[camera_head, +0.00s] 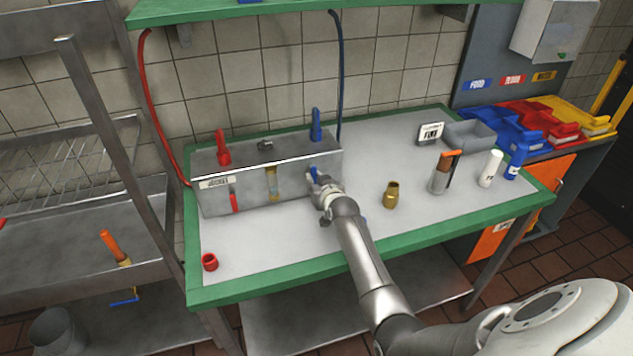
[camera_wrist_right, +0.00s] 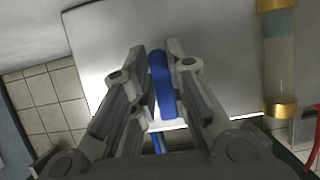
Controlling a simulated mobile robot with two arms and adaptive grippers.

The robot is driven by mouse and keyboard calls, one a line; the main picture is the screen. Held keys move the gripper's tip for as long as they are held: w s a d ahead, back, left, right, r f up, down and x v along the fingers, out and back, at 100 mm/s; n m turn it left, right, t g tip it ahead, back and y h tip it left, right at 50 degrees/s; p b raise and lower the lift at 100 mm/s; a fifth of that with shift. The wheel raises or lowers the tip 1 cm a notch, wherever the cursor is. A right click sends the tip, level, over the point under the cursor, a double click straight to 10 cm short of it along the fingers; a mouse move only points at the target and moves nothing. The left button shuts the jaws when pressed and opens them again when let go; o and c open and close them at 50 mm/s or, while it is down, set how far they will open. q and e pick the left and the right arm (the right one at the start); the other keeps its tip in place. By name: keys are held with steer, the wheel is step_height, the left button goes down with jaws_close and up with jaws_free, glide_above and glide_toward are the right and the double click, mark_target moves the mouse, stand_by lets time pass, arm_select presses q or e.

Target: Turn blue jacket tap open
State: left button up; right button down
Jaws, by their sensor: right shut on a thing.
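A steel box (camera_head: 250,200) stands on the green-edged table and carries red and blue tap handles. My right gripper (camera_head: 322,182) is at the right end of its front face. In the right wrist view, my right gripper (camera_wrist_right: 160,92) has its fingers on both sides of the blue front tap handle (camera_wrist_right: 161,82) and is shut on it. The handle lies lengthwise between the fingers. A second blue handle (camera_head: 316,125) stands upright on top of the box. My gripper partly hides the front handle in the head view. My left gripper is not in view.
A red upright handle (camera_head: 222,147), a red front handle (camera_head: 234,201) and a brass-ended sight glass (camera_head: 272,183) are on the box. A brass fitting (camera_head: 391,195) stands to the right. A red ring (camera_head: 210,261) lies front left. The table between them is clear.

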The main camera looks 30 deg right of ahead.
steer(key=shift+f, duration=0.15)
steer(key=c, duration=1.4)
jaws_free()
steer(key=v, duration=1.2)
